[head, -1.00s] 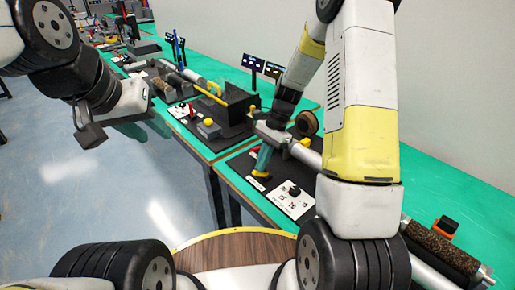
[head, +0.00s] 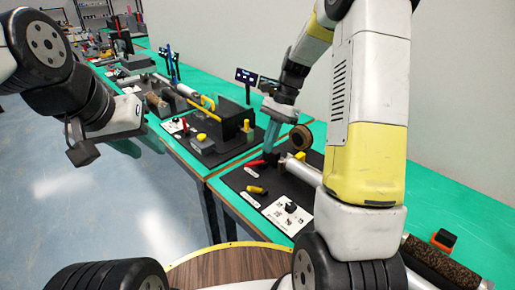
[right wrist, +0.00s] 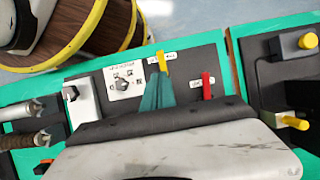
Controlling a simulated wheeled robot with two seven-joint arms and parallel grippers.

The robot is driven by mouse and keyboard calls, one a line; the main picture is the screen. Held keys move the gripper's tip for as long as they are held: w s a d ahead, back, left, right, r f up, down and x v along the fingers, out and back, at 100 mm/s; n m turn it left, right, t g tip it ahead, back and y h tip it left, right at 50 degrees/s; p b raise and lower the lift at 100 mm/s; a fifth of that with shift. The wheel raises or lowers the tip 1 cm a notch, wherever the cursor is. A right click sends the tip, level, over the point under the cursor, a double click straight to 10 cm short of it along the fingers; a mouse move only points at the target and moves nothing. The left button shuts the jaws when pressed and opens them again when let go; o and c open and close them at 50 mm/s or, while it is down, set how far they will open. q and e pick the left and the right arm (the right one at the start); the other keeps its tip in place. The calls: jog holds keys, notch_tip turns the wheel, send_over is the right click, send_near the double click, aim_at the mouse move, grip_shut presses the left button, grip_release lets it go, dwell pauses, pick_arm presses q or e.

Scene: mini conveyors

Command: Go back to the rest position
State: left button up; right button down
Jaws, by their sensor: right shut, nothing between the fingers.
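My right gripper (head: 271,138) is shut and empty, its teal fingers pointing down above the far part of a black control panel (head: 238,180). In the head view it is apart from the yellow lever (head: 257,189) and overlaps the area just beyond the red lever (head: 256,162). In the right wrist view the teal fingers (right wrist: 157,93) show between a knob card (right wrist: 123,82) and the red lever (right wrist: 207,87), with the yellow lever (right wrist: 162,62) behind the tips. My left gripper (head: 125,147) hangs at the left over the floor; its fingers are mostly hidden by its wrist.
Green tables (head: 455,190) run along the wall with mini conveyors, including a dark roller (head: 435,258) at right. A second panel with a black box (head: 232,118) stands further back. Open floor (head: 90,200) lies at left.

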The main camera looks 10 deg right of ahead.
jog(key=s+r+n+t+h, duration=0.1)
jog(key=s+r+n+t, duration=0.35)
jog(key=s+r, duration=0.5)
jog(key=s+r+n+t+h, duration=0.1)
jog(key=s+r+n+t, duration=0.3)
jog(key=s+n, duration=0.3)
jog(key=s+r, duration=0.1)
jog(key=s, duration=0.1)
jog(key=shift+s+d+r, duration=0.15)
jog(key=shift+s+r, duration=0.1)
jog(key=shift+s, duration=0.1)
jog(key=shift+t, duration=0.25)
